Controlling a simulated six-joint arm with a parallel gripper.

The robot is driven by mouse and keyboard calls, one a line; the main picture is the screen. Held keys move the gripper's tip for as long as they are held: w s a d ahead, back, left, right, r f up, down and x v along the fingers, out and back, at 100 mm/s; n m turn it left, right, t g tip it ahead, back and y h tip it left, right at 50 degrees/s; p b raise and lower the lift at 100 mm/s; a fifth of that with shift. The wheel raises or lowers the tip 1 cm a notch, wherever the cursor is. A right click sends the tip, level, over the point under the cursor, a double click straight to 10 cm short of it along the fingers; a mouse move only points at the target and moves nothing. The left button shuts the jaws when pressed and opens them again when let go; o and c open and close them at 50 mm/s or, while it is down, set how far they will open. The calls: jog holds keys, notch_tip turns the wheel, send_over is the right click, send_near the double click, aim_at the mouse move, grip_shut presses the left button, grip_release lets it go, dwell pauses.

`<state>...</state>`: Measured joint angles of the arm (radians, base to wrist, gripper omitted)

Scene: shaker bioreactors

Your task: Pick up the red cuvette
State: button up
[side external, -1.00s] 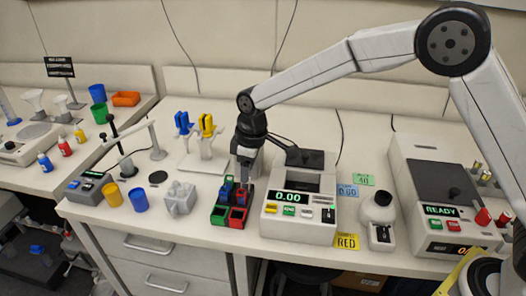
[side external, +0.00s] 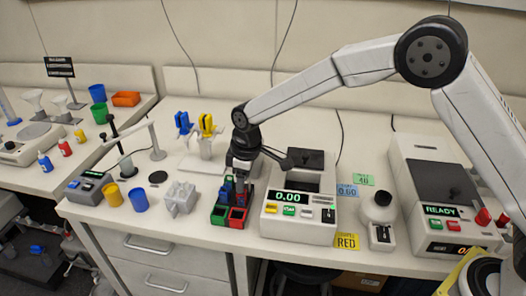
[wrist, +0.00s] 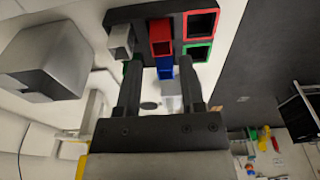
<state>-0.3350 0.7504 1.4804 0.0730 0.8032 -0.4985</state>
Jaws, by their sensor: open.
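A red cuvette (wrist: 161,38) stands in a dark rack (wrist: 178,45), with a blue cuvette (wrist: 165,68) beside it in the wrist view. My gripper (wrist: 161,66) is open, with one finger on each side of that line of cuvettes in the picture. I cannot tell whether either finger touches a cuvette. In the side external view my gripper (side external: 240,184) is low at the back of the rack and partly hides the cuvettes. The rack's square red compartment (side external: 237,213) and green compartment (side external: 220,214) show in front.
A white instrument reading 0.00 (side external: 291,197) stands close on the right of the rack. A grey block with holes (side external: 180,198) stands to the left, beside a blue cup (side external: 139,201) and a yellow cup (side external: 113,195). Blue and yellow holders (side external: 207,126) stand behind.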

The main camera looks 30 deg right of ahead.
aim_at(242, 200)
jog(key=shift+a+f, duration=0.2)
jog(key=shift+f, duration=2.1)
grip_shut()
